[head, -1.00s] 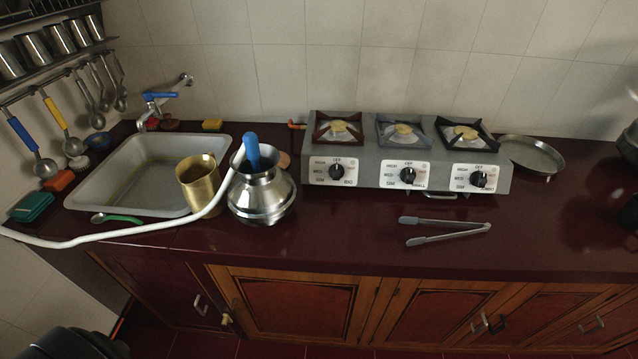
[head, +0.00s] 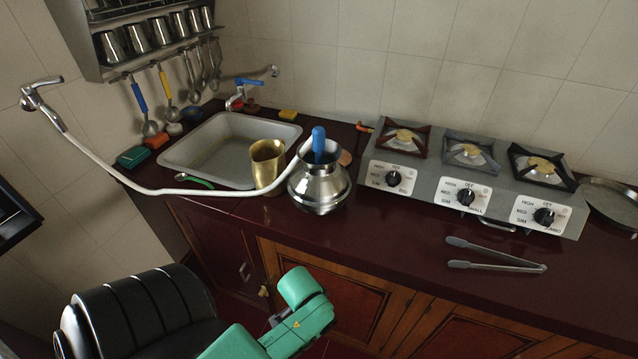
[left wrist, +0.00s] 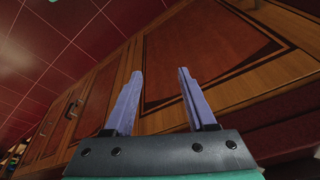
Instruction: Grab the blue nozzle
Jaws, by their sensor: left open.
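The blue nozzle (head: 319,143) stands upright in the mouth of a round steel pot (head: 320,188) on the dark red counter. A white hose (head: 180,191) runs from a wall tap at the left and ends at the mouth of the same pot. In the left wrist view my left gripper (left wrist: 158,78) is open and empty, its two fingers in front of the wooden cabinet doors, below the counter. In the head view my green left arm shows at the bottom, and its fingers are not visible. The nozzle is not in the left wrist view. My right gripper is not in view.
A brass tumbler (head: 267,165) stands just left of the pot, beside the sink (head: 215,150). A three-burner stove (head: 465,185) is to the right, with steel tongs (head: 495,256) in front. The counter between pot and tongs is clear. Cabinet doors (head: 345,285) face me below.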

